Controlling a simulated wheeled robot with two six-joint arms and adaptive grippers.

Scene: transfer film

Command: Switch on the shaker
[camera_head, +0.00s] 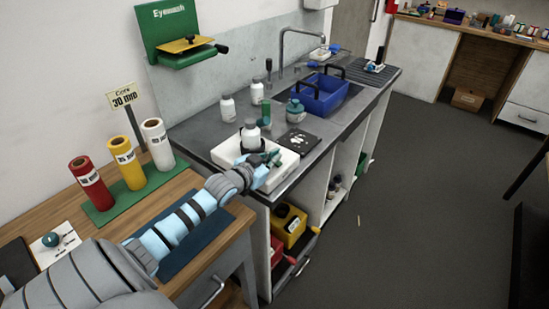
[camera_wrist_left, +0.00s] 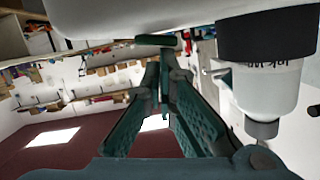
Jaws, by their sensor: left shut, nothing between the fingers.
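The shaker (camera_head: 285,166) is a low white box on the near end of the grey counter. A white bottle (camera_head: 251,136) stands upright in a black holder on top of it. My left gripper (camera_head: 272,158), with teal fingers, is at the shaker's near front side, shut and empty. In the left wrist view, the gripper (camera_wrist_left: 157,70) has its fingers closed together close to the white shaker body (camera_wrist_left: 130,15). The bottle (camera_wrist_left: 262,92) and its black holder (camera_wrist_left: 268,35) show upside down at right there. I cannot tell whether the fingertips touch the shaker. No switch can be made out clearly. My right gripper is not in view.
Two white bottles (camera_head: 228,108), a dark pad (camera_head: 297,140) and a blue caddy (camera_head: 322,94) stand farther along the counter. Red, yellow and white film rolls (camera_head: 126,168) stand on a green base on the wooden table. Yellow bin (camera_head: 289,225) sits below.

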